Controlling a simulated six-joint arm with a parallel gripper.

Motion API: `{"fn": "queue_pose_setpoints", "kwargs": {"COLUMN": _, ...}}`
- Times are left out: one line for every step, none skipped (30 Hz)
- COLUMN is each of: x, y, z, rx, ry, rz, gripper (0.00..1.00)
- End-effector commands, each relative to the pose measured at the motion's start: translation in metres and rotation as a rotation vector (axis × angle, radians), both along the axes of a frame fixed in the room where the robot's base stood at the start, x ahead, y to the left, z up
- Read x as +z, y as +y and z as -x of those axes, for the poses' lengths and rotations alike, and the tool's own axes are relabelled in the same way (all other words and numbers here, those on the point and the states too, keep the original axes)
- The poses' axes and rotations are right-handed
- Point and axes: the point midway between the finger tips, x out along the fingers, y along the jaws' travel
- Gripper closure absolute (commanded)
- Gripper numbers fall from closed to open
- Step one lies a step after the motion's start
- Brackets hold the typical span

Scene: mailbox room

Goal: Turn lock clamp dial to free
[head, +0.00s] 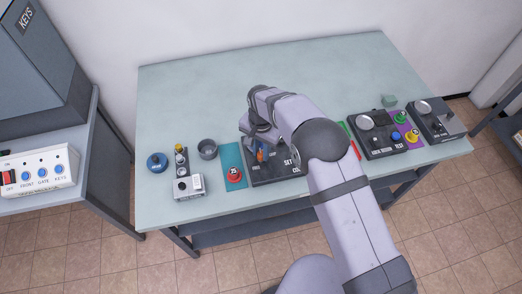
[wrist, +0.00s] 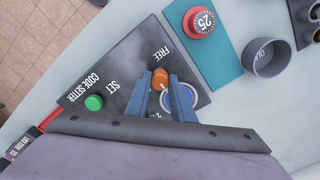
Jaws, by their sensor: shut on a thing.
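The dark code setter box (head: 262,179) sits on the table, mostly hidden by my arm in the head view. In the wrist view its panel (wrist: 125,75) carries the words FREE, SET and CODE SETTER. A small orange knob (wrist: 160,76) stands near the word FREE; I take it to be the clamp dial. My gripper (wrist: 161,86) has its two blue fingers shut on this knob. A round blue-and-white part (wrist: 182,102) is partly hidden behind one finger. A green button (wrist: 94,102) is near SET.
A red piece marked 25 (head: 234,175) rests on a teal mat (head: 232,155) left of the box. A grey cup (head: 208,149), a blue round piece (head: 157,162) and a small white device (head: 188,187) stand farther left. Other dark boxes (head: 375,140) stand right. The table's back is clear.

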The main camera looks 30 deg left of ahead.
Motion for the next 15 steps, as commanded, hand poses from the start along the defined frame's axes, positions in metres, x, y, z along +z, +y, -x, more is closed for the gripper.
{"fn": "queue_pose_setpoints", "kwargs": {"x": 0.0002, "y": 0.0001, "z": -0.0002, "rx": 0.003, "ry": 0.0, "rz": 0.0, "gripper": 1.0}}
{"fn": "queue_pose_setpoints", "kwargs": {"x": 0.0001, "y": 0.0001, "z": -0.0002, "rx": 0.007, "ry": 0.0, "rz": 0.0, "gripper": 1.0}}
{"fn": "queue_pose_setpoints", "kwargs": {"x": 0.0, "y": 0.0001, "z": -0.0002, "rx": 0.012, "ry": 0.0, "rz": 0.0, "gripper": 1.0}}
{"fn": "queue_pose_setpoints", "kwargs": {"x": -0.0001, "y": 0.0002, "z": -0.0002, "rx": 0.019, "ry": -0.001, "rz": -0.001, "gripper": 1.0}}
{"fn": "queue_pose_setpoints", "kwargs": {"x": -0.0002, "y": 0.0002, "z": -0.0003, "rx": 0.027, "ry": -0.001, "rz": -0.001, "gripper": 1.0}}
{"fn": "queue_pose_setpoints", "kwargs": {"x": -0.0003, "y": 0.0003, "z": -0.0004, "rx": 0.039, "ry": -0.001, "rz": -0.001, "gripper": 1.0}}
{"fn": "queue_pose_setpoints", "kwargs": {"x": -0.0005, "y": 0.0004, "z": -0.0004, "rx": 0.049, "ry": -0.001, "rz": -0.001, "gripper": 1.0}}
{"fn": "queue_pose_setpoints", "kwargs": {"x": -0.0006, "y": 0.0004, "z": -0.0005, "rx": 0.062, "ry": -0.001, "rz": -0.001, "gripper": 1.0}}
{"fn": "queue_pose_setpoints", "kwargs": {"x": -0.0008, "y": 0.0005, "z": -0.0005, "rx": 0.08, "ry": -0.002, "rz": -0.002, "gripper": 1.0}}
{"fn": "queue_pose_setpoints", "kwargs": {"x": -0.0011, "y": 0.0005, "z": -0.0005, "rx": 0.097, "ry": -0.002, "rz": -0.002, "gripper": 1.0}}
{"fn": "queue_pose_setpoints", "kwargs": {"x": -0.0013, "y": 0.0005, "z": -0.0005, "rx": 0.114, "ry": -0.002, "rz": -0.002, "gripper": 1.0}}
{"fn": "queue_pose_setpoints", "kwargs": {"x": -0.0016, "y": 0.0005, "z": -0.0005, "rx": 0.14, "ry": -0.002, "rz": -0.002, "gripper": 1.0}}
{"fn": "queue_pose_setpoints", "kwargs": {"x": -0.0017, "y": 0.0005, "z": -0.0005, "rx": 0.161, "ry": -0.002, "rz": -0.002, "gripper": 1.0}}
{"fn": "queue_pose_setpoints", "kwargs": {"x": -0.0018, "y": 0.0005, "z": -0.0005, "rx": 0.182, "ry": -0.002, "rz": -0.002, "gripper": 1.0}}
{"fn": "queue_pose_setpoints", "kwargs": {"x": -0.0017, "y": 0.0006, "z": -0.0005, "rx": 0.214, "ry": -0.002, "rz": -0.002, "gripper": 1.0}}
